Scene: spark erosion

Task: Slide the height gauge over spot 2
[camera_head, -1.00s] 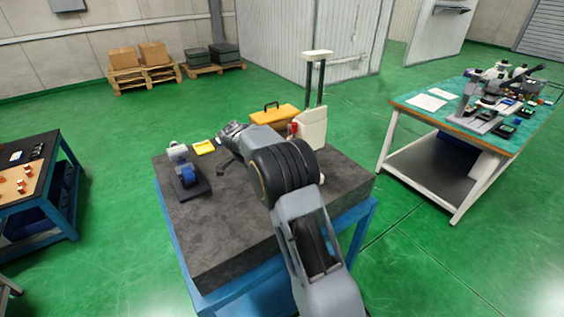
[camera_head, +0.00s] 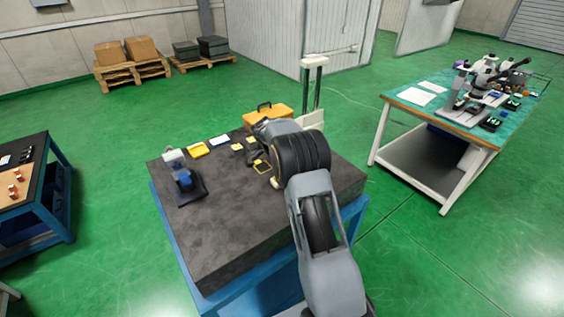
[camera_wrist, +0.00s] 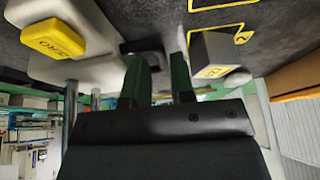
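The height gauge shows in the head view as a pale cap on two dark columns (camera_head: 312,82) at the bench's back right; my arm hides most of its base. In the wrist view its pale base (camera_wrist: 92,22) with a yellow button lies at upper left. My gripper (camera_wrist: 160,80) is open, fingers apart with a gap between them. A dark handle-like bar (camera_wrist: 145,46) is close to the left finger; I cannot tell if they touch. Yellow-outlined spots (camera_wrist: 237,32) are on the dark surface; their numbers are not clearly readable.
A grey block with a yellow label (camera_wrist: 213,58) is right of my fingers. The front of the bench is clear.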

